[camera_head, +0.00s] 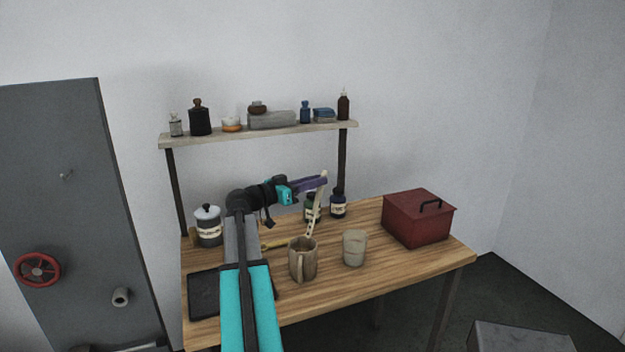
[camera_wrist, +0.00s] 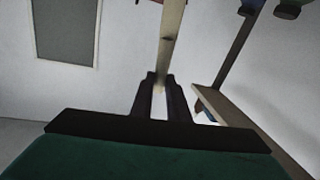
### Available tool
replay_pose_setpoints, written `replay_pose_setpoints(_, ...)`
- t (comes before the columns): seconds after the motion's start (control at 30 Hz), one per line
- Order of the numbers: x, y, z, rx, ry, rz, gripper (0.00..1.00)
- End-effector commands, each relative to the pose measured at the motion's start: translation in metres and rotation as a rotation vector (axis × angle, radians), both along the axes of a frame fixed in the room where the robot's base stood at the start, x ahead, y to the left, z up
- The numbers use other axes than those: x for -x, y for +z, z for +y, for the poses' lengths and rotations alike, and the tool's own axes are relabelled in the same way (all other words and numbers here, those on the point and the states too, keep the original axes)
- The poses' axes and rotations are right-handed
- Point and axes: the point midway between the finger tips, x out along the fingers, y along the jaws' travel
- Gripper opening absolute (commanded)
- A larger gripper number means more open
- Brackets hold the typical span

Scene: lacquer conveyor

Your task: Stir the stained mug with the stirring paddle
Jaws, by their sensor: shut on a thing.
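The stained mug (camera_head: 302,262) is a brownish cup standing upright on the wooden table, its handle toward the camera. My gripper (camera_head: 324,181) is shut on a pale wooden stick, the stirring paddle (camera_head: 318,198), near its top end. The paddle hangs steeply, slightly tilted, above and behind the mug in the head view. Its lower end appears near the mug's rim; whether it is inside the mug I cannot tell. In the wrist view the jaws (camera_wrist: 160,100) close on the pale paddle (camera_wrist: 171,35).
A pale beige cup (camera_head: 355,248) stands right of the mug. A red lidded box (camera_head: 418,220) is at the right. Dark bottles (camera_head: 338,205) and a lidded jar (camera_head: 208,226) stand at the back. A dark tray (camera_head: 203,292) lies front left. A shelf (camera_head: 260,134) with several containers is above.

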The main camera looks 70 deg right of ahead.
Motion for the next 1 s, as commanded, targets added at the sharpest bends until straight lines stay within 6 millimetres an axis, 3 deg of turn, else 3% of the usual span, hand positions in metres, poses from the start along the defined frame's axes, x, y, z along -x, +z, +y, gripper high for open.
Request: replay_pose_setpoints(1.0,-0.007,-0.049,0.016,0.000,0.002,0.000,0.00)
